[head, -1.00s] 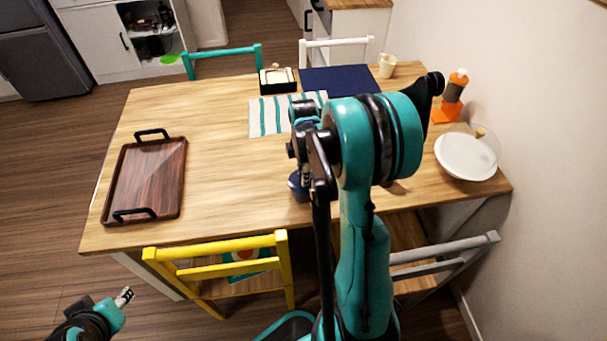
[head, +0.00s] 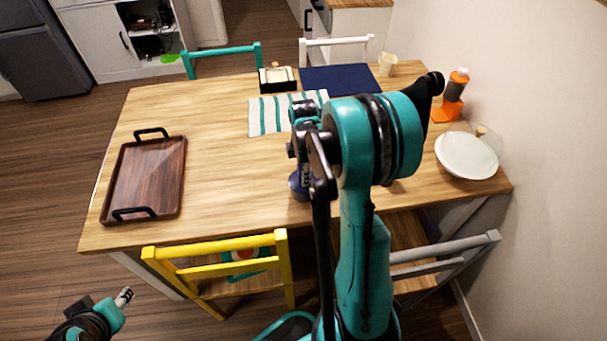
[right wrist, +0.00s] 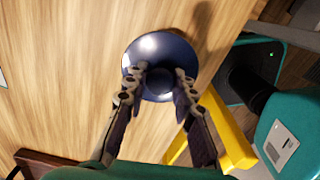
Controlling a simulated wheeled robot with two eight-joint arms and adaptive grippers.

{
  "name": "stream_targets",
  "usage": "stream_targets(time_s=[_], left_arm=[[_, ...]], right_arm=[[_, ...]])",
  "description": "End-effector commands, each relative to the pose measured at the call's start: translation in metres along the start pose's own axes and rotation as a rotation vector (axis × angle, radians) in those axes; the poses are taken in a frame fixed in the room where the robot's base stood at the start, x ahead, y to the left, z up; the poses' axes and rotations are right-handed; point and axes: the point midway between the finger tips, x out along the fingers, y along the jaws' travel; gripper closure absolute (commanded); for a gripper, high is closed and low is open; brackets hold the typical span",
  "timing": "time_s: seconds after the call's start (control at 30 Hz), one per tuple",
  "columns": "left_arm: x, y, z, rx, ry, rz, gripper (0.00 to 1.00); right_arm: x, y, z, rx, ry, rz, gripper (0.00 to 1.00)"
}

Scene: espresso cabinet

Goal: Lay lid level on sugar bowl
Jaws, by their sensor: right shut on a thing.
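A dark blue sugar bowl (head: 298,190) stands near the table's front edge, partly hidden by my right arm in the head view. My right gripper (right wrist: 165,84) points down over it, with its fingers shut around the middle of the round blue lid (right wrist: 158,47). In the right wrist view the lid covers most or all of the bowl from above. I cannot tell whether the lid touches the rim or is fully level. My left gripper (head: 124,297) is low at the left, away from the table; its jaw opening is too small to read.
A wooden tray (head: 112,185) with black handles lies at the left. A striped cloth (head: 266,117), a dark blue mat (head: 340,79) and a white plate (head: 466,156) are on the table. A yellow chair (head: 215,246) stands at the front edge. The table's left middle is clear.

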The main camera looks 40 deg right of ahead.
Motion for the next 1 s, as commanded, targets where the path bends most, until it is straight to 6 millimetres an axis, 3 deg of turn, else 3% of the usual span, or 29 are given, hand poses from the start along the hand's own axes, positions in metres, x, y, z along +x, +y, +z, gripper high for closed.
stream_targets(time_s=[0.43, 0.47, 0.53, 0.77, 0.87, 1.0], left_arm=[[0.0022, 0.0000, 0.0016, 0.000, 0.000, 0.000, 0.60], [0.0022, 0.0000, 0.0016, 0.000, 0.000, 0.000, 0.60], [0.0022, 0.0000, 0.0016, 0.000, 0.000, 0.000, 0.60], [0.0022, 0.0000, 0.0016, 0.000, 0.000, 0.000, 0.60], [0.0022, 0.0000, 0.0016, 0.000, 0.000, 0.000, 0.60], [0.0021, 0.0000, 0.0015, 0.000, 0.000, 0.000, 0.60]], right_arm=[[0.0027, -0.0003, -0.0001, 0.001, 0.000, 0.000, 1.00], [0.0028, -0.0004, -0.0001, 0.001, 0.000, 0.000, 0.72], [0.0028, -0.0004, -0.0001, 0.001, 0.000, -0.001, 0.54], [0.0026, -0.0002, -0.0001, 0.001, 0.000, 0.000, 0.50], [0.0026, -0.0001, -0.0001, 0.001, 0.000, 0.000, 0.28], [0.0025, 0.0000, 0.0000, 0.001, 0.000, 0.000, 0.26]])
